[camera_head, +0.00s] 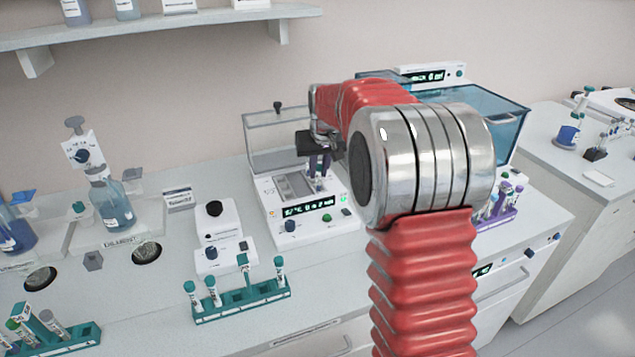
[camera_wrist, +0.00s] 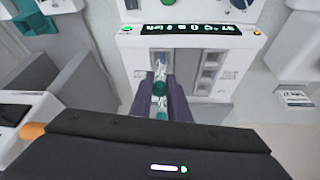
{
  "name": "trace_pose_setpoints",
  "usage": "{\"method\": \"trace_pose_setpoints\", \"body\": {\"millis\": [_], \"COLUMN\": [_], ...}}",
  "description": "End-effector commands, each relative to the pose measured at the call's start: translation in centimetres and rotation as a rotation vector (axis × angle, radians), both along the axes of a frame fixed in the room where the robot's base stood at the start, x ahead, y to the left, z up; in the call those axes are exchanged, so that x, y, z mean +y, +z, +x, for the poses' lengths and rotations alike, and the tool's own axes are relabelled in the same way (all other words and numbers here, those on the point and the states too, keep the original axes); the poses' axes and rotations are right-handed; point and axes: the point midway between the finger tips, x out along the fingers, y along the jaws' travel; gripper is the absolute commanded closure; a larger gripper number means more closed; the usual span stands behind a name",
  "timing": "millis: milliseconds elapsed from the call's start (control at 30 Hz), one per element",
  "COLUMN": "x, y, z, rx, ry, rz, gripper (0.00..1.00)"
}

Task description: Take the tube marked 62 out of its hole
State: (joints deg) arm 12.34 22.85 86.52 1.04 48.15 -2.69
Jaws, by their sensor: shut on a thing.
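My gripper (camera_head: 319,165) hangs over the white block instrument (camera_head: 292,222) with a lit green display. In the wrist view its two dark purple fingers (camera_wrist: 160,98) are shut on a tube with a teal cap (camera_wrist: 160,88). The tube's clear body (camera_wrist: 160,68) points away from the camera toward the instrument's recessed slots (camera_wrist: 208,75). I cannot read a number on the tube. Its lower end is too small and partly hidden, so I cannot tell whether it is still in a hole.
A teal rack (camera_head: 243,301) with several capped tubes stands in front, left of the instrument. A small white device with a black knob (camera_head: 214,209) stands to its left. A purple rack (camera_head: 497,221) and a blue-tinted clear tank (camera_head: 505,105) are to the right, partly behind my arm.

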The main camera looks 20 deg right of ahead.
Motion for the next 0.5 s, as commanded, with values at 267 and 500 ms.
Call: {"method": "trace_pose_setpoints", "body": {"millis": [267, 500], "x": [0.0, 0.0], "y": [0.0, 1.4], "z": [0.0, 0.0], "rx": [0.000, -0.002], "ry": [0.000, 0.000], "rz": [0.000, 0.000], "gripper": [1.00, 1.00]}}
